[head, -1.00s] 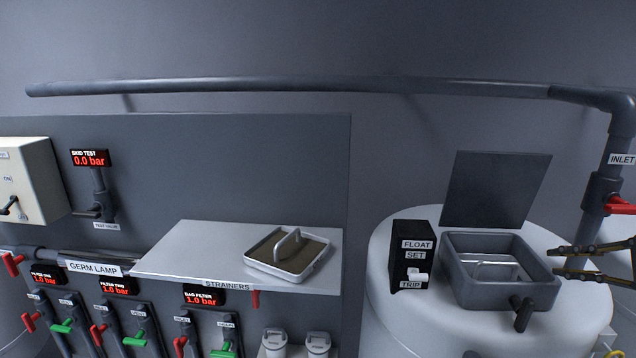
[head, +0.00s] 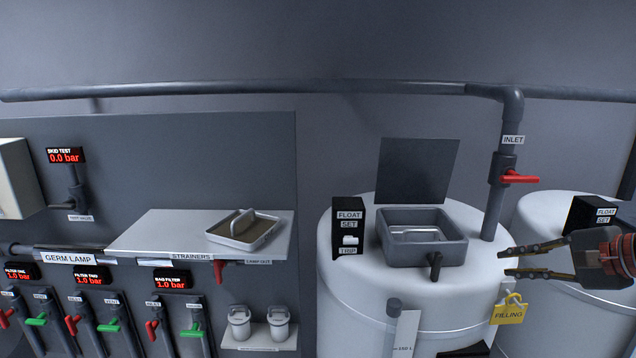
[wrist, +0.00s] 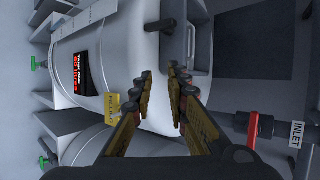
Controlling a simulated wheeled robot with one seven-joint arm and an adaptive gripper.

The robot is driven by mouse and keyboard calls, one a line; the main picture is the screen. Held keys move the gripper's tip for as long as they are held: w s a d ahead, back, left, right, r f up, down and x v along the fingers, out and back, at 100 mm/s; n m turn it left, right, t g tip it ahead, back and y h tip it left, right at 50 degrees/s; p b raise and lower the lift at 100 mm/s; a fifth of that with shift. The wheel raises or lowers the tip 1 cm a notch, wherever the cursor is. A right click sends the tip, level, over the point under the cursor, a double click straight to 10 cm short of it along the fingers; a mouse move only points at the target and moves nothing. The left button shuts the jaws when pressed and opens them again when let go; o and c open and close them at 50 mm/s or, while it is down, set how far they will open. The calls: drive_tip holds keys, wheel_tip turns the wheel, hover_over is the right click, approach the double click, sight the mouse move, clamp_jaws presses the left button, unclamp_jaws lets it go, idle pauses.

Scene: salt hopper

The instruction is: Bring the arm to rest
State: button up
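My gripper (head: 535,261) is in the head view at the right, its two fingers apart with nothing between them. It is in front of the right side of the white tank (head: 345,280), clear of the grey hopper box. In the wrist view my gripper (wrist: 176,98) also shows open and empty, with the tank (wrist: 110,50) beyond the fingertips. The hopper box (head: 428,252) sits on the tank with its dark lid (head: 418,170) raised. A handled strainer (head: 415,232) lies inside it.
A red-handled inlet valve (head: 520,178) stands behind my gripper. A yellow "FILLING" tag (head: 509,310) hangs on the tank below it. A strainer tray (head: 243,230) lies on the shelf (head: 150,234). A second tank (head: 548,215) is at the right.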

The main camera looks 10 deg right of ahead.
drive_tip(key=s+a+f+n+g+b, duration=0.2)
drive_tip(key=a+f+n+g+b, duration=0.5)
drive_tip(key=a+f, duration=1.3)
drive_tip(key=s+a+f+n+t+h+b, duration=0.1)
drive_tip(key=s+a+f+n+b, duration=0.4)
drive_tip(key=f, duration=0.3)
drive_tip(key=s+a+f+n+h+b, duration=0.1)
drive_tip(key=s+a+f+n+b, duration=0.4)
drive_tip(key=f, duration=0.3)
drive_tip(key=shift+a+n+t+h+b, duration=0.3)
drive_tip(key=shift+a+t+h, duration=0.1)
drive_tip(key=shift+c, duration=0.4)
